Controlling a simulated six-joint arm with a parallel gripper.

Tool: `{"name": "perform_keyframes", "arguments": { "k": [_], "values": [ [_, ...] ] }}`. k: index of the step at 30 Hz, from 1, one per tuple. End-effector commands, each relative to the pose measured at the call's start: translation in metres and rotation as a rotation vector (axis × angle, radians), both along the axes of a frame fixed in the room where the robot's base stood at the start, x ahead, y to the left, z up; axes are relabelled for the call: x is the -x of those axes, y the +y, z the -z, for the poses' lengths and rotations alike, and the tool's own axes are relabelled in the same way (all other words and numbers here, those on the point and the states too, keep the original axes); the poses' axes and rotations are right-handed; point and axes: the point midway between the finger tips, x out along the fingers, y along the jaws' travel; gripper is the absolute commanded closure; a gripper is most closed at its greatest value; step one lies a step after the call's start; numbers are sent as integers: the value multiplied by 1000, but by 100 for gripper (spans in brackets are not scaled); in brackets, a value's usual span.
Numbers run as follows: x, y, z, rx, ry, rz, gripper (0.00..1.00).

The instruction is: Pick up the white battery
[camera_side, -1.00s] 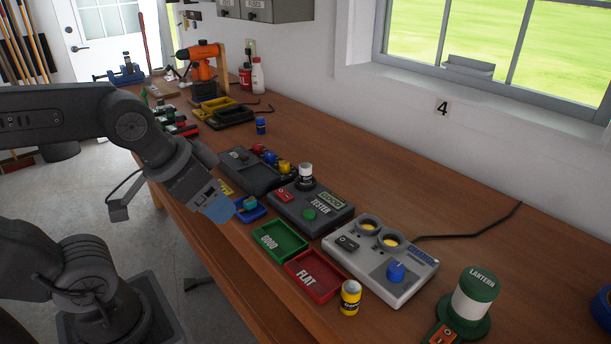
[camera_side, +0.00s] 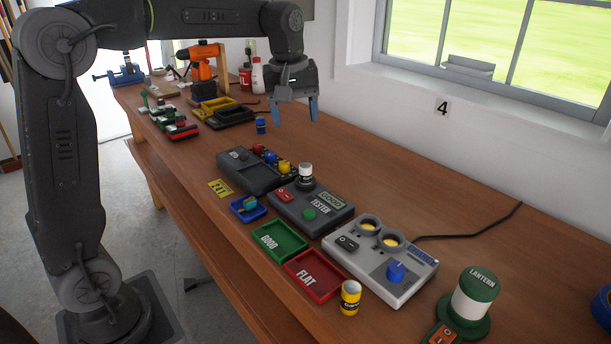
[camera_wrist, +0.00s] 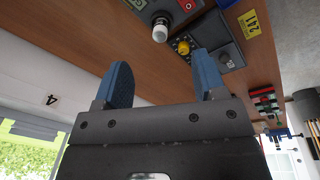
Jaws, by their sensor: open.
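The white battery (camera_side: 306,172), white on top with a dark lower part, stands upright on the round seat of the dark tester (camera_side: 311,208). In the wrist view the white battery (camera_wrist: 160,31) shows near the top middle, beyond the fingertips. My gripper (camera_side: 295,114) is raised above the back part of the bench, behind and above the battery, well apart from it. Its blue fingers are spread with nothing between them, as the wrist view (camera_wrist: 158,72) also shows.
A grey charger (camera_side: 380,262) with two round wells stands right of the tester. Green (camera_side: 280,241) and red (camera_side: 314,274) trays lie in front. A yellow battery (camera_side: 350,298) stands by the red tray.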

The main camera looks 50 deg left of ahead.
Motion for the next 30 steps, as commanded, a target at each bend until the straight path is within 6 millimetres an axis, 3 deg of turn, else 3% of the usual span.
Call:
{"name": "perform_keyframes", "arguments": {
  "k": [3,9,14,24,30],
  "values": [
    [-37,22,16,25,60,-167,36],
    [-69,43,36,46,117,-349,36],
    [-75,48,47,50,130,-391,36],
    [-74,48,108,50,133,-390,36],
    [-74,48,126,49,129,-390,36]
  ]
}}
